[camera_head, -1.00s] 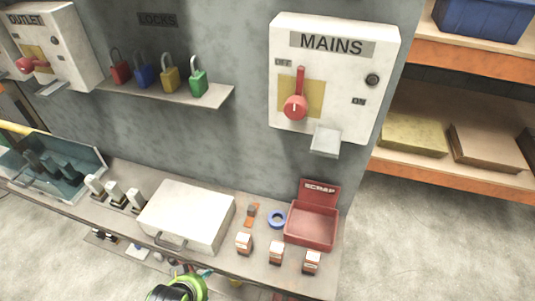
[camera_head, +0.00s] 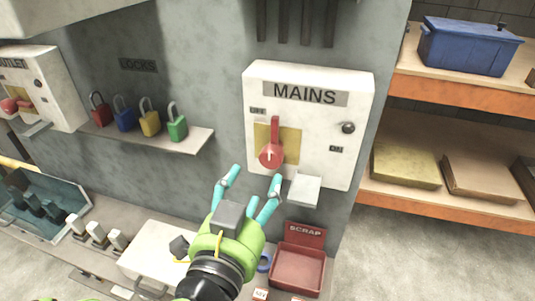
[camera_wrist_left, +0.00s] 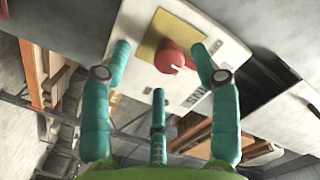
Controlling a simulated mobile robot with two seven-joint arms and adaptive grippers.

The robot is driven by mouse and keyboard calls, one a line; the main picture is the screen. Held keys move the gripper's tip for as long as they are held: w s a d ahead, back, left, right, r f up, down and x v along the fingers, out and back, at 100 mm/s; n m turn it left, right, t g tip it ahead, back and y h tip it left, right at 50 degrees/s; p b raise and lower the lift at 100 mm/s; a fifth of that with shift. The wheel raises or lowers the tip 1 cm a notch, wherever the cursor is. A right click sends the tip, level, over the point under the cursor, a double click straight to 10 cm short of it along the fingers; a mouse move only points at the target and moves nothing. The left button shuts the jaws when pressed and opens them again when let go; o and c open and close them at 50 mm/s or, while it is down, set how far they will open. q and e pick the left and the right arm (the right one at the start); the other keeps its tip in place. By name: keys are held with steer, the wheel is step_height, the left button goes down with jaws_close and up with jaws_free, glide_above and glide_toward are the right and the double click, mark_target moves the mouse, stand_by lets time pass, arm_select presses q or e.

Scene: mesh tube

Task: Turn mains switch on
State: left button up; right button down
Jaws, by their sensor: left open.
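The white mains box (camera_head: 310,115) is on the grey wall, labelled MAINS, with OFF at its left and ON at its right. Its red switch handle (camera_head: 272,146) stands upright, leaning towards the OFF side, on a yellow plate. My left gripper (camera_head: 255,178) is open, with teal fingers, just below and left of the handle in the head view. In the left wrist view, the red knob (camera_wrist_left: 173,58) shows between the spread fingers (camera_wrist_left: 165,70), apart from them. My right gripper does not show.
A small ledge (camera_head: 304,189) juts from the box's bottom. A shelf of coloured padlocks (camera_head: 150,125) is left; the outlet box (camera_head: 40,90) is beyond. The red scrap bin (camera_head: 298,270) and white case (camera_head: 150,255) are below. Orange shelving (camera_head: 445,95) stands right.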

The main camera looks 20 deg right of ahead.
mark_target(269, 162)
arm_select(q)
steer(key=shift+s+d+r+m+h+b, duration=0.4)
steer(key=shift+r+m+h+b, duration=0.1)
steer(key=shift+r+m+b, duration=0.15)
steer(key=shift+w+d+b, duration=0.2)
steer(key=shift+w+b, duration=0.2)
steer(key=shift+b, duration=0.1)
steer(key=p+x, duration=0.1)
steer(key=x, duration=0.1)
steer(key=p+x, duration=0.1)
steer(key=x, duration=0.1)
steer(key=shift+r, duration=0.4)
steer(key=shift+w+d+f, duration=0.1)
steer(key=shift+w+d, duration=0.25)
steer(key=shift+w, duration=0.2)
steer(key=shift+f, duration=0.1)
steer(key=c, duration=1.2)
